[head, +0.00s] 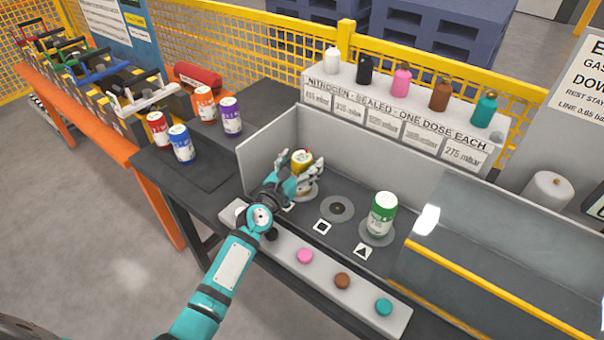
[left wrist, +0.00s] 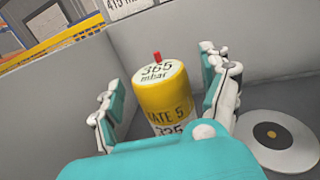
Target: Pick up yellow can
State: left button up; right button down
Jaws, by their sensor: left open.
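The yellow can (head: 301,160) stands upright at the left end of the grey walled bay, partly hidden by my left gripper in the head view. In the left wrist view the yellow can (left wrist: 163,96) shows a white top marked 365 mbar and a small red tip. My left gripper (head: 296,172) is open around the can, and in the left wrist view its fingers (left wrist: 165,88) stand on either side of it. A gap shows at the left finger; contact at the right finger cannot be told. My right gripper is not in view.
A green can (head: 381,215) stands on a round pad to the right. An empty round pad (head: 337,208) lies between. Red, blue, orange and purple cans stand left, outside the bay wall (head: 265,145). A front ledge (head: 322,272) carries coloured buttons. Small bottles line the back shelf (head: 395,103).

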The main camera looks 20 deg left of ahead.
pick_arm(q)
jog(key=shift+w, duration=0.5)
jog(key=shift+s, duration=0.1)
jog(key=shift+c, duration=0.2)
grip_shut()
